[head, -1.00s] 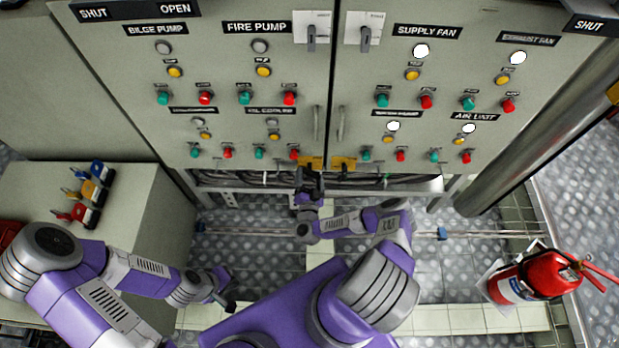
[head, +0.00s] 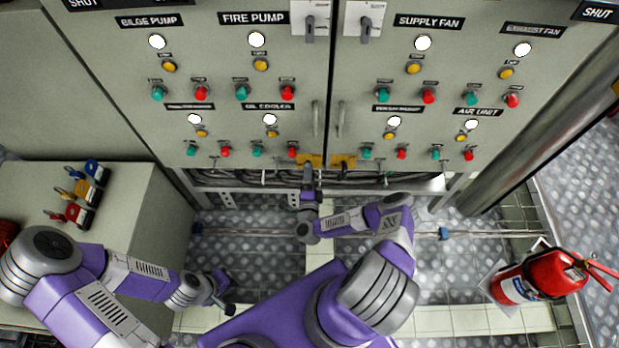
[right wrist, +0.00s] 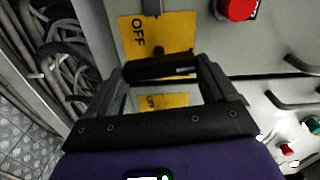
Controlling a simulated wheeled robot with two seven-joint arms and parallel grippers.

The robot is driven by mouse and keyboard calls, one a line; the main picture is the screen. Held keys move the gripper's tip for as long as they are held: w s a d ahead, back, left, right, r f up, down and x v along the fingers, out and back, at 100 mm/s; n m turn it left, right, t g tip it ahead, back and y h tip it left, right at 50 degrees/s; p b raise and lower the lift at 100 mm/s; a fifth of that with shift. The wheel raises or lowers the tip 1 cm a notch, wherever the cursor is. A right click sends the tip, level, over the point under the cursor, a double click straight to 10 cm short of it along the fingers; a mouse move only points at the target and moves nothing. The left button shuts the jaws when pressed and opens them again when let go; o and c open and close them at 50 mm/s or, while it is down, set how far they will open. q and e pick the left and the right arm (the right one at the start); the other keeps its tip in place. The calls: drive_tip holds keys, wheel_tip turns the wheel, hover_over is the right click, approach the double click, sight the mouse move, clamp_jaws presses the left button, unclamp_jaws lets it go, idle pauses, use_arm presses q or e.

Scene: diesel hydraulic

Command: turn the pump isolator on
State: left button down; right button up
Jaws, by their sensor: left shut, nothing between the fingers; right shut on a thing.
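The isolator with a yellow OFF plate (head: 310,160) is at the bottom edge of the left cabinet door. My right gripper (head: 309,172) is in front of it. In the right wrist view the fingers are shut on its dark handle (right wrist: 158,68), beside the yellow plate (right wrist: 160,32); the handle's base is partly hidden. The bilge pump lamp (head: 157,41) and fire pump lamp (head: 256,39) glow white above. My left gripper (head: 225,298) is shut and empty, low at the left, away from the cabinet.
A second yellow plate (head: 343,163) sits on the right door, just beside. Door handles (head: 316,118) stand above. A side cabinet (head: 130,205) with coloured padlocks (head: 85,190) is at left. A fire extinguisher (head: 540,275) stands at right. Cables run under the cabinet.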

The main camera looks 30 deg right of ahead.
drive_tip(key=shift+m, duration=0.6)
drive_tip(key=o, duration=0.8)
drive_tip(key=shift+o, duration=0.2)
drive_tip(key=p+v, duration=0.1)
drive_tip(key=v, duration=0.6)
drive_tip(key=shift+s+a+p, duration=0.2)
drive_tip(key=shift+s+p, duration=0.05)
drive_tip(key=shift+p, duration=0.1)
